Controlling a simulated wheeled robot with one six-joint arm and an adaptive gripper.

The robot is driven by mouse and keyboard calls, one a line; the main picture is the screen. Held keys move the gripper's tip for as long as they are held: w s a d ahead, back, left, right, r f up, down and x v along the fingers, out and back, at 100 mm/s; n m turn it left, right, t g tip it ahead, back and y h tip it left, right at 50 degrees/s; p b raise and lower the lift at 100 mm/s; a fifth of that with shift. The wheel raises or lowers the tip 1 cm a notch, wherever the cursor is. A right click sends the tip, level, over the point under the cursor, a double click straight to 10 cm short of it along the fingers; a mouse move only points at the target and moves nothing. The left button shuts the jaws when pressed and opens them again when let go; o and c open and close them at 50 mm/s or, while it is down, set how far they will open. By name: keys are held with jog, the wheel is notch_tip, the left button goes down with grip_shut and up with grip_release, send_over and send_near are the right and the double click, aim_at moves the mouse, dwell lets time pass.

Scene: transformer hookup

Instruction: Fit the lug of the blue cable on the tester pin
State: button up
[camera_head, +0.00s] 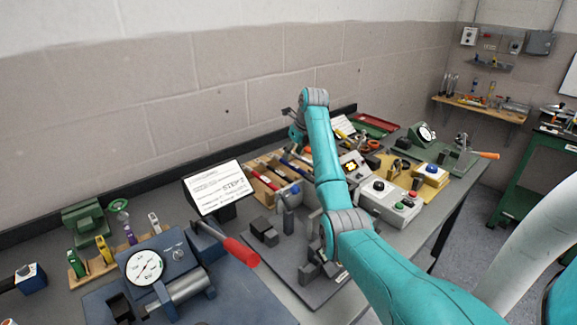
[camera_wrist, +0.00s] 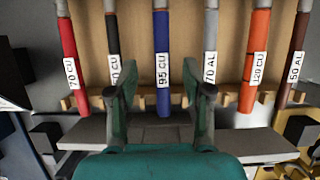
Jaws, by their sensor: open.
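The blue cable (camera_wrist: 162,55), with a white label reading 95 CU, lies in a wooden rack between a black and a grey cable in the wrist view. My gripper (camera_wrist: 159,78) is open, with one finger to each side of the blue cable; nothing is clasped. I cannot tell how far the fingertips are above it. The cable's lug cannot be made out. In the head view my gripper (camera_head: 297,130) is small and partly hidden by my arm, above the back of the bench. I cannot tell which part is the tester pin.
A red cable (camera_wrist: 70,50), an orange cable (camera_wrist: 256,60) and a brown cable (camera_wrist: 293,60) lie in the same rack. On the bench are a sign (camera_head: 217,188), a dial gauge (camera_head: 145,267), a red-handled lever (camera_head: 240,252) and a button box (camera_head: 388,203).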

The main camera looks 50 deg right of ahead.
aim_at(290, 163)
jog(key=shift+x, duration=2.65)
jog(key=shift+d, duration=0.1)
grip_shut()
